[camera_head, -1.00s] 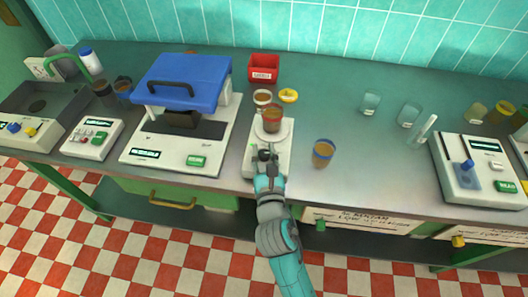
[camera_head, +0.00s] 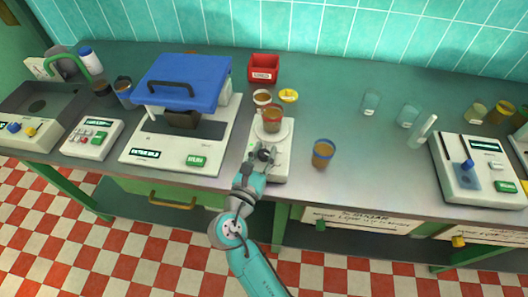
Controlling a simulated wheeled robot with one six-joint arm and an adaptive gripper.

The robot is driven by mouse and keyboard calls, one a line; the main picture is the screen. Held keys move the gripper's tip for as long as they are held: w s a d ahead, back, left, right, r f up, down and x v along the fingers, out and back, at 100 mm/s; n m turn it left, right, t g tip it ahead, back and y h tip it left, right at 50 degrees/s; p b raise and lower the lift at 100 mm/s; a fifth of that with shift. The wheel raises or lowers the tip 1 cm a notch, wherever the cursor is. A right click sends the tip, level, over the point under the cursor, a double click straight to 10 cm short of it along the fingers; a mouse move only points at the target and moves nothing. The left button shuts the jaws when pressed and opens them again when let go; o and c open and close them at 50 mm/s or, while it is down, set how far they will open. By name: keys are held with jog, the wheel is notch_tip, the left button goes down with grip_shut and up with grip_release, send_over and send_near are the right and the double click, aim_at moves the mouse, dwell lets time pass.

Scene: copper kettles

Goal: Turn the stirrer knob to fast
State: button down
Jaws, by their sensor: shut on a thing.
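The stirrer (camera_head: 278,171) is a small white unit near the counter's front edge, with a beaker of brown-red liquid (camera_head: 272,117) on its round plate. My gripper (camera_head: 264,153) is at the stirrer's front panel, below the beaker. It is shut on the stirrer knob, which its fingers hide. The knob's pointer and any speed marks cannot be made out.
A cup of amber liquid (camera_head: 323,152) stands close to the right of the stirrer. A white machine with a blue lid (camera_head: 185,80) stands to the left. A red bin (camera_head: 263,68) and a yellow dish (camera_head: 288,96) are behind.

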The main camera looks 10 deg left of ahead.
jog(key=shift+m+g+h, duration=0.4)
jog(key=shift+m+h, duration=0.4)
jog(key=shift+h, duration=0.7)
jog(key=c, duration=0.8)
grip_release()
jog(key=v, duration=1.2)
